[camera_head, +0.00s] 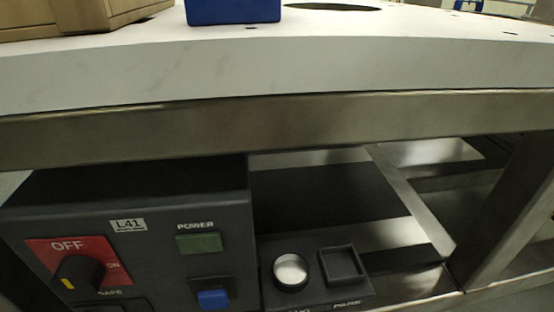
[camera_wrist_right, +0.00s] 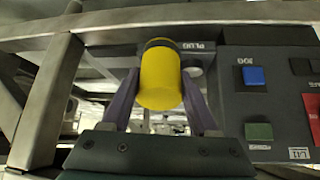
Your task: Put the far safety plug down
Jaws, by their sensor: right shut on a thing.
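The yellow safety plug (camera_wrist_right: 160,82), with a dark band near its far end, is between the fingers of my right gripper (camera_wrist_right: 159,78) in the right wrist view. The gripper is shut on it. The plug hides the square park recess in that view. The round silver plug socket (camera_head: 291,272) and the empty square park recess (camera_head: 342,265) sit side by side on a low dark block in the head view. The socket also shows partly beside the plug in the wrist view (camera_wrist_right: 196,71). The plug's far end and any contact below it cannot be told. My left gripper is not in view.
The dark control box (camera_head: 140,215) stands left of the sockets, with a red OFF/ON switch (camera_head: 79,272), a green power button (camera_head: 200,243) and a blue button (camera_head: 213,299). A metal frame rail (camera_head: 300,120) runs above. A blue block (camera_head: 232,11) and cardboard boxes (camera_head: 70,18) are on top.

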